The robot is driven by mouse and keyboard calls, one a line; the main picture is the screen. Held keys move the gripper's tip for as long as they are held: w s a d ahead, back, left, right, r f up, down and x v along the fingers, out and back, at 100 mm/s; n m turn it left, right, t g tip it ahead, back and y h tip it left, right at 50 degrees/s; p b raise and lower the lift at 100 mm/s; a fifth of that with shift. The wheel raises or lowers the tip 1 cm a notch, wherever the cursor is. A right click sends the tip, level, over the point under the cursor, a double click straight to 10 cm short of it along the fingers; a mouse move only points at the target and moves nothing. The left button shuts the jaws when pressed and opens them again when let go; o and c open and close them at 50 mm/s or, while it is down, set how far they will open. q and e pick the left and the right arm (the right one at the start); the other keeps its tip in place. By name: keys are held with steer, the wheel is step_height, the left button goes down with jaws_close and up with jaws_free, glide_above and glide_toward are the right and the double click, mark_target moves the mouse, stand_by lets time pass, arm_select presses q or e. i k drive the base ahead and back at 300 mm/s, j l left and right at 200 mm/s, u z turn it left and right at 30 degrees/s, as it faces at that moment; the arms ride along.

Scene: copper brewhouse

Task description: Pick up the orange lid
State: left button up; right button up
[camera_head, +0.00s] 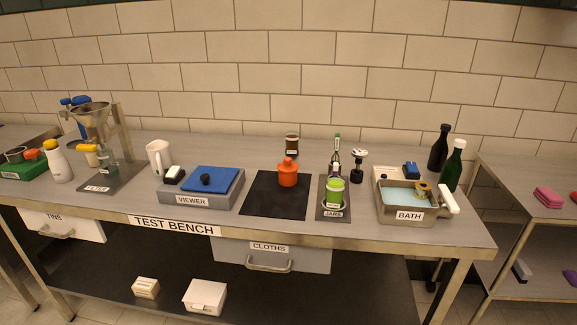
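An orange thing (287,174) with a narrower knob on top stands upright on the black mat (262,206) in the middle of the bench. I cannot tell whether it is a lid alone or a lid on a small body of the same colour. At the far left, a white bottle (59,167) has an orange top (50,144). Neither of my grippers is in view.
The bench (343,234) also holds a grey viewer box (190,198), a white mug (159,158), a green jar (335,191), a water bath (408,214) and dark bottles (438,149) at the right. The mat's front is clear.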

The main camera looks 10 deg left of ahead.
mark_target(287, 166)
steer(key=j+z, duration=0.1)
steer(key=z, duration=0.55)
steer(key=j+z, duration=0.65)
steer(key=k+j+z, duration=0.15)
steer(key=j, duration=0.25)
steer(key=k+j+z, duration=0.15)
steer(key=j, duration=0.25)
